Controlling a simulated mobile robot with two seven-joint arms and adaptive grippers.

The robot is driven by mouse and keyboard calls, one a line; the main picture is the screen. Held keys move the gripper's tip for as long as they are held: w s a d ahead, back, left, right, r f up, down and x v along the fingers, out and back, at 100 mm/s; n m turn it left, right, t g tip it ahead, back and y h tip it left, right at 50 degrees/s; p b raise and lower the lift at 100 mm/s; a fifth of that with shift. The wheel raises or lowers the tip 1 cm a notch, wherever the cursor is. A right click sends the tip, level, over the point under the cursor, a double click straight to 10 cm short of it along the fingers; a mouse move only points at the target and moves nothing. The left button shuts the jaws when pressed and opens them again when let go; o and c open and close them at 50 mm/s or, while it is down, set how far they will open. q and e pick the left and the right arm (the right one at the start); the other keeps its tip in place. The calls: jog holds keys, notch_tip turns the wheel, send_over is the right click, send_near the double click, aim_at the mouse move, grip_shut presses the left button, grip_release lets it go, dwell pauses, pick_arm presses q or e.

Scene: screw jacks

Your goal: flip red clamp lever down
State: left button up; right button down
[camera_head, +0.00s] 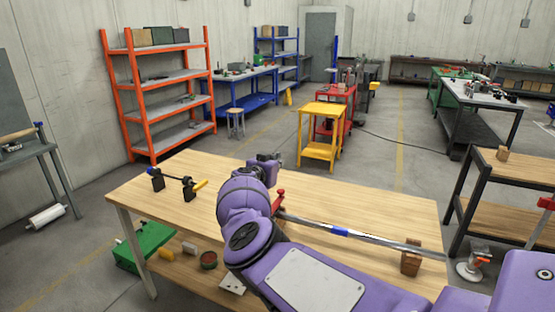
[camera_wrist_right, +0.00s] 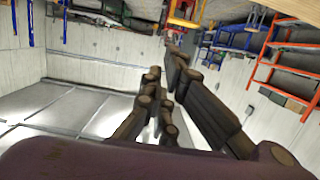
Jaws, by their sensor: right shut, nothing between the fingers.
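A long bar clamp (camera_head: 375,240) lies across the wooden table, with a metal bar and a blue sleeve. Its red lever (camera_head: 278,197) stands up at the left end, just beside my purple right wrist. My arm hides part of that end. My right gripper (camera_head: 269,157) is beyond the lever, above the far side of the table, and is shut and empty. Its dark fingers also show in the right wrist view (camera_wrist_right: 165,85), with no clamp between them. My left gripper is not in view.
A wooden block (camera_head: 411,260) is near the bar's right end. A screw jack (camera_head: 473,266) is at the right. The table's far right part is clear.

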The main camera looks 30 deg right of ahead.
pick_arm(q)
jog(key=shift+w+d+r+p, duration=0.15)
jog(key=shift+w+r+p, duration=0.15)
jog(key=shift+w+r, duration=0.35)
pick_arm(e)
jog(key=shift+s+a+r, duration=0.35)
jog(key=shift+r, duration=0.25)
jog(key=shift+s+a+r, duration=0.3)
jog(key=shift+r, duration=0.3)
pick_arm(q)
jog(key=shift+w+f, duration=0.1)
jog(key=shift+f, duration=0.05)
